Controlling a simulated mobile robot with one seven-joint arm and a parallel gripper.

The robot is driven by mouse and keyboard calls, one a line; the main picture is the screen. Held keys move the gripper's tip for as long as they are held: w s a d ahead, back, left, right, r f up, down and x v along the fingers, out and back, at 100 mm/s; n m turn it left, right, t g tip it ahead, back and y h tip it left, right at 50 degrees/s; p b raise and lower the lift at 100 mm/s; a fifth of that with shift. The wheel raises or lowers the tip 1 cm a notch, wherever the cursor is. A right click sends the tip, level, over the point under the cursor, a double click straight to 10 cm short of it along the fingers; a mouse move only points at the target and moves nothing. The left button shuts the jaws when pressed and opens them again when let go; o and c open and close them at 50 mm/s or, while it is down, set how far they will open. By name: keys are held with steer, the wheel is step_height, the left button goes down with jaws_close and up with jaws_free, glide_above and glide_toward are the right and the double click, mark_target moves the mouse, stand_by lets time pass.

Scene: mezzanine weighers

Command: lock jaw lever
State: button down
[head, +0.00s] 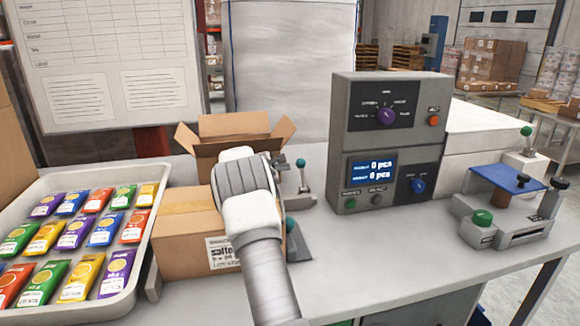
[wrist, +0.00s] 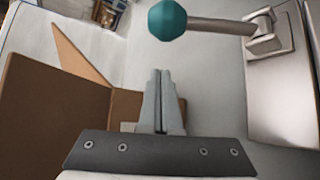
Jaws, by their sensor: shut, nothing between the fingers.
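A lever with a teal ball knob (wrist: 167,20) shows in the wrist view. Its metal rod lies roughly crosswise, from the knob to a pivot (wrist: 263,31) on a grey metal block (wrist: 285,95). My gripper (wrist: 160,74) is shut and empty, pointing towards the knob, with a visible gap between them.
A tray (head: 150,225) of packets is left. A grey control box (head: 390,175) and a blue-topped fixture (head: 507,178) stand right.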

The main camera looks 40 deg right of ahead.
steer(key=shift+s+r+b, duration=0.2)
steer(key=shift+s+r, duration=0.3)
steer(key=shift+s, duration=0.3)
steer(key=shift+s+r+b, duration=0.15)
steer(key=shift+s+r, duration=0.35)
steer(key=shift+s, duration=0.25)
steer(key=shift+a, duration=0.1)
steer(key=shift+s+a+r+b, duration=0.4)
steer(key=shift+s+r+b, duration=0.2)
steer(key=shift+s+b, duration=0.2)
steer(key=p+v, duration=0.1)
steer(key=v, duration=1.6)
steer(key=shift+s+a+p, duration=0.1)
steer(key=shift+a+p, duration=0.2)
steer(key=shift+p, duration=0.05)
